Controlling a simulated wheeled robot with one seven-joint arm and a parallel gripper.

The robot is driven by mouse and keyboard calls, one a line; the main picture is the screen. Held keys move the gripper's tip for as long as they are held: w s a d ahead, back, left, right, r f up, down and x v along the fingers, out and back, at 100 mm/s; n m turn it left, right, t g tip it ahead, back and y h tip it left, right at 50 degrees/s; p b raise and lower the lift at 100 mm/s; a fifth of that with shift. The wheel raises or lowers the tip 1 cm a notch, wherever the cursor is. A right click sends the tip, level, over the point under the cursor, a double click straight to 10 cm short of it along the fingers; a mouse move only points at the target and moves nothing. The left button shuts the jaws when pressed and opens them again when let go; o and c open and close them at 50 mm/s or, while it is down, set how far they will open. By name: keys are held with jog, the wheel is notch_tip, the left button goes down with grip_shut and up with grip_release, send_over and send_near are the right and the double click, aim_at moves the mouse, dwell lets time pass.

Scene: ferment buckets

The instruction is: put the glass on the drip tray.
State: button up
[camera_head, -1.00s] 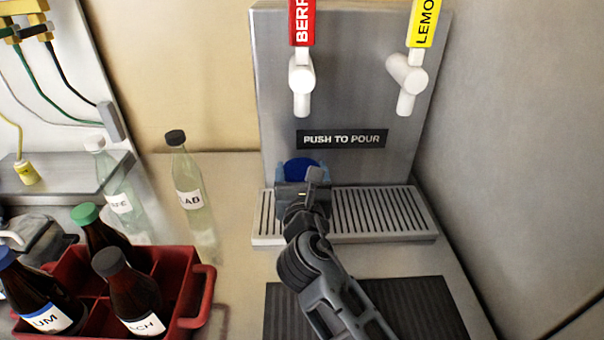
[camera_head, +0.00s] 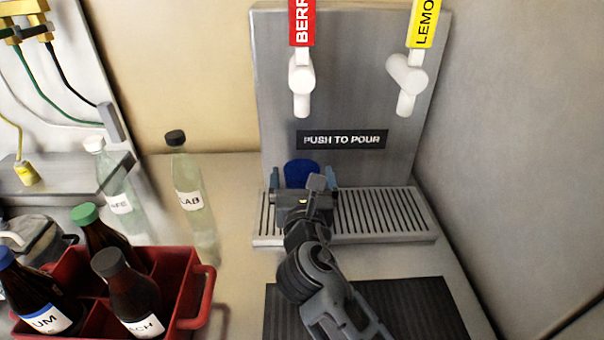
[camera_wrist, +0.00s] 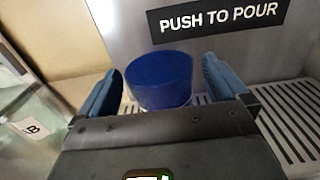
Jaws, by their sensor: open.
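The glass (camera_head: 301,172) shows as a dark blue round shape at the left part of the drip tray (camera_head: 385,213), below the red-labelled tap. In the wrist view the blue glass (camera_wrist: 160,82) stands upright over the slats of the drip tray (camera_wrist: 292,112); its base is hidden behind my gripper body. My gripper (camera_head: 304,178) is open, with one blue finger on each side of the glass. In the wrist view a gap shows between the glass and each finger of my gripper (camera_wrist: 165,88). The glass looks apart from both fingers.
A steel tap panel (camera_head: 345,100) rises behind the tray, with red and yellow tap handles above. A clear bottle (camera_head: 190,195) stands left. A red crate (camera_head: 195,290) with dark bottles is at front left. A dark ribbed mat (camera_head: 420,305) lies in front.

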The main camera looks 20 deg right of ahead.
jog(key=b+v, duration=0.1)
jog(key=v, duration=0.9)
jog(key=shift+s+a, duration=0.1)
jog(key=shift+a, duration=0.05)
